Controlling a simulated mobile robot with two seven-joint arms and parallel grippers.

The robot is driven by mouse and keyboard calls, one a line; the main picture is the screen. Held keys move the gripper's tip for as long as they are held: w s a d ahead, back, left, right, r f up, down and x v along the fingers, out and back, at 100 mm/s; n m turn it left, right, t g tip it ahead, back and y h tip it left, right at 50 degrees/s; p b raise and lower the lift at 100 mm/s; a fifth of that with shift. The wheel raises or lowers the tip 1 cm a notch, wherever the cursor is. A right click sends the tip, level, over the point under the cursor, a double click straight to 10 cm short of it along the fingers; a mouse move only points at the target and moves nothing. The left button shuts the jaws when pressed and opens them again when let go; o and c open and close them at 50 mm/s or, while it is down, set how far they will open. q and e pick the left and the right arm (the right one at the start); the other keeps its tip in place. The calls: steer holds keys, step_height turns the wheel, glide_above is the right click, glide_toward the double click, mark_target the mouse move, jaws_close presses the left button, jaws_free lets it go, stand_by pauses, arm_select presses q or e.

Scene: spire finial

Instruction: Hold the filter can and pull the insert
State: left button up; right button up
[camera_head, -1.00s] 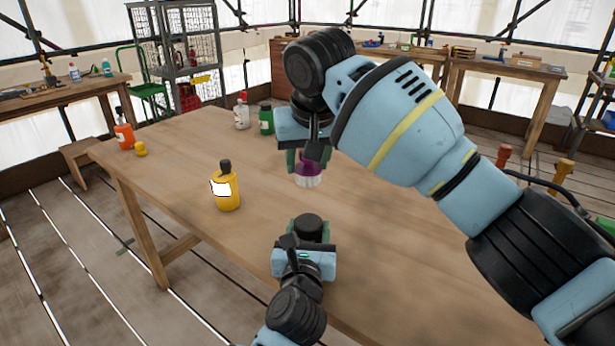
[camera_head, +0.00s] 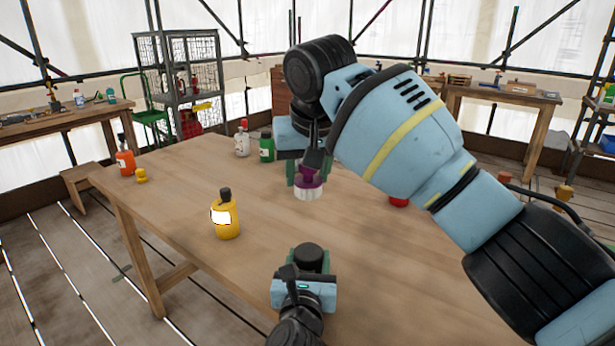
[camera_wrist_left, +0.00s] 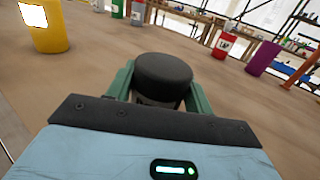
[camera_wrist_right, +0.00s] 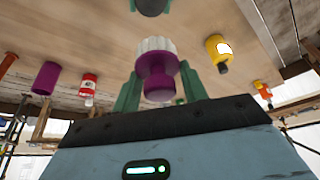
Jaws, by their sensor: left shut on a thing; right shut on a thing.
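The black can (camera_head: 308,256) stands upright low over the front of the table. My left gripper (camera_head: 310,262) is shut on it; in the left wrist view its green fingers clasp the can (camera_wrist_left: 163,75) from both sides. A purple insert with a white ribbed end (camera_head: 308,187) hangs in my right gripper (camera_head: 306,174), which is shut on its purple part. In the right wrist view the insert (camera_wrist_right: 157,72) is held between green fingers, ribbed end toward the can (camera_wrist_right: 152,5). The insert is clear of the can, with a gap between them.
A yellow bottle (camera_head: 226,219) stands left of the grippers. White (camera_head: 242,143), green (camera_head: 266,149) and orange (camera_head: 125,162) bottles and a small yellow item (camera_head: 141,176) stand farther off. A red item (camera_head: 398,202) sits beneath my right arm. Bare table (camera_head: 190,175) lies between.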

steer(key=shift+r, duration=0.1)
arm_select(q)
steer(key=o, duration=1.1)
steer(key=s+a, duration=0.1)
steer(key=s, duration=1.1)
